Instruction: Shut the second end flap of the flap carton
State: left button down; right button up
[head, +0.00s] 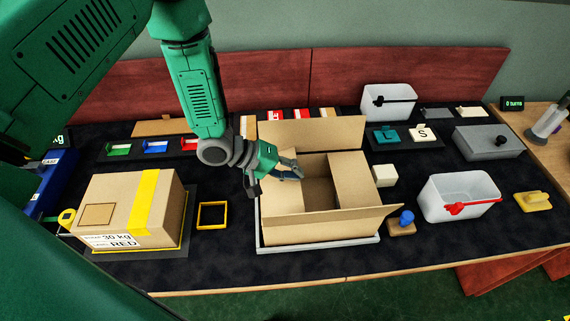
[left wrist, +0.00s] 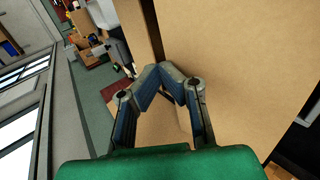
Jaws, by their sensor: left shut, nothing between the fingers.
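The open flap carton (head: 318,228) stands on a light grey tray (head: 330,246) in the middle of the table. Its back long flap (head: 312,132) stands up and its front long flap (head: 330,214) leans outward. The right end flap (head: 354,182) appears folded inward. The left end flap (head: 281,202) also appears to lean inward, below my gripper; its exact angle is unclear. A gap between them shows the carton's inside. My left gripper (head: 295,172) is shut and empty above the carton's left end. In the left wrist view its closed fingertips (left wrist: 160,75) are before cardboard (left wrist: 235,60). My right gripper is out of view.
A taped carton (head: 115,205) and a yellow frame (head: 212,215) stand to the left. A white block (head: 384,176), a blue-knobbed stamp (head: 405,220) and a white bin (head: 455,200) stand to the right. Red panels (head: 400,75) close the back.

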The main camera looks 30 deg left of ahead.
pick_arm(q)
jog(key=shift+w+d+f, duration=0.2)
jog(key=shift+d+f, duration=0.3)
jog(key=shift+f, duration=0.2)
jog(key=shift+f+b, duration=0.3)
jog(key=shift+w+d+f, duration=0.15)
jog(key=shift+f, duration=0.7)
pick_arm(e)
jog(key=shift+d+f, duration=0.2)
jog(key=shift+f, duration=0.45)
